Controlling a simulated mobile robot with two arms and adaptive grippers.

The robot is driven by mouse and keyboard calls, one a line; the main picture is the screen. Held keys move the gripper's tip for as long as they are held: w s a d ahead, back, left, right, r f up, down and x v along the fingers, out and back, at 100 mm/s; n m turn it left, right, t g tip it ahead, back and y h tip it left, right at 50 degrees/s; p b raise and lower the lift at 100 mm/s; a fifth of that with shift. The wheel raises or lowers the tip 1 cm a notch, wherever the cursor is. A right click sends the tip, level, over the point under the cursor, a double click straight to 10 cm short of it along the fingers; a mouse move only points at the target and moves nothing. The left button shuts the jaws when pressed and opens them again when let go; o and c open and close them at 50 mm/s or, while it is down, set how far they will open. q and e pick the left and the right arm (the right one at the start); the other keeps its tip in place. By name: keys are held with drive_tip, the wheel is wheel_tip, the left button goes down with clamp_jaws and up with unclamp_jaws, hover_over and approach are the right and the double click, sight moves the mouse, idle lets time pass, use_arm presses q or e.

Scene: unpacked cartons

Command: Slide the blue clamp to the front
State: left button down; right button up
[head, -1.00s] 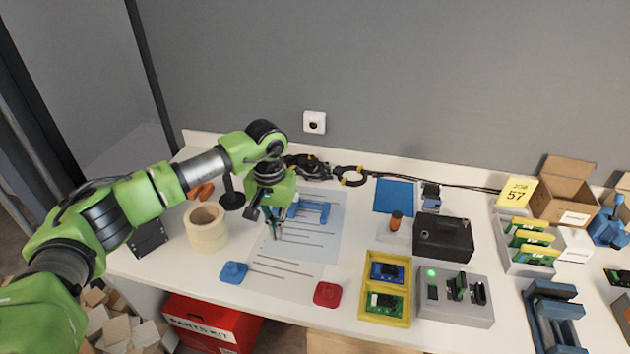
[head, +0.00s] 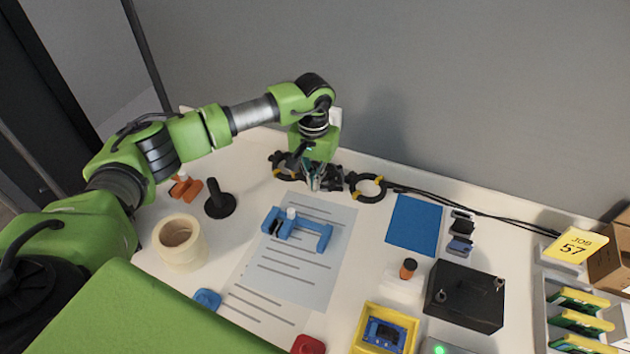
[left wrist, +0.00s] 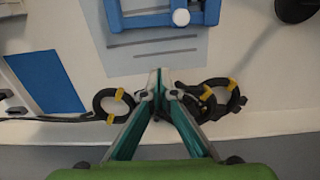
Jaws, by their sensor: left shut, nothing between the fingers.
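The blue clamp (head: 322,232) lies flat on the pale printed sheet (head: 322,282) toward the back of the bench. It has a white round knob on top. In the left wrist view the clamp (left wrist: 150,20) is at the top edge and partly cut off. My left gripper (head: 314,186) is shut and empty. It is behind the clamp, on the wall side, above the black cable coils, apart from the clamp. Its closed fingertips show in the left wrist view (left wrist: 160,86), pointing toward the clamp. My right gripper is not in view.
Cable coils with yellow ties (head: 367,187) lie along the wall. A tape roll (head: 180,243) and black stand (head: 219,206) are left of the sheet. A blue mat (head: 414,224) and black box (head: 464,297) are right. A red pad (head: 307,345) is in front.

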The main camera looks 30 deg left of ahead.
sight(308, 219)
use_arm(q)
wheel_tip(308, 219, down, 7)
drive_tip(key=shift+s+f+p, duration=0.1)
drive_tip(key=shift+f+p, duration=0.1)
drive_tip(key=shift+p, duration=0.55)
drive_tip(key=s+p, duration=0.2)
drive_tip(key=s, duration=0.1)
drive_tip(key=shift+s+p, duration=0.3)
drive_tip(key=shift+s, duration=0.15)
drive_tip(key=shift+d+f, duration=0.1)
drive_tip(key=shift+f, duration=0.05)
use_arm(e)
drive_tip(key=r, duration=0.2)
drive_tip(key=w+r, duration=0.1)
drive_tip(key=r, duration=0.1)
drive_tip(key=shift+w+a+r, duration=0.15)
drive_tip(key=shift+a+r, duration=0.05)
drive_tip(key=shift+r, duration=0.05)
